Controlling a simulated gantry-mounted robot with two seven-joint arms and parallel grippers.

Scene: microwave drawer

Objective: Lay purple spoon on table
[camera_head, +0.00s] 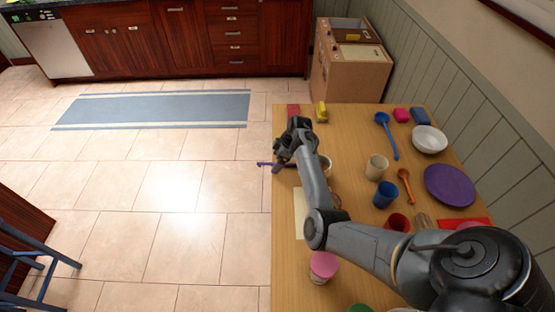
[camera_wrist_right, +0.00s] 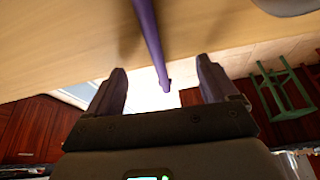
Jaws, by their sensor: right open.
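The purple spoon (camera_head: 264,164) shows in the head view only as a short piece beside my right gripper, at the table's left edge. The rest of it is hidden by the gripper. In the right wrist view the purple spoon's handle (camera_wrist_right: 148,35) runs down from the top, and its end reaches past the table edge, between my fingers. My right gripper (camera_wrist_right: 162,75) is open around the handle's end, with a gap on both sides. In the head view my right gripper (camera_head: 283,160) is low over the left edge of the wooden table (camera_head: 350,135). My left gripper is not in view.
A blue spoon (camera_head: 387,135), a white bowl (camera_head: 430,139), a purple plate (camera_head: 449,185), an orange spoon (camera_head: 405,187) and several cups stand or lie on the table's right part. A yellow block (camera_head: 321,112) is near the far edge. Tiled floor lies to the left.

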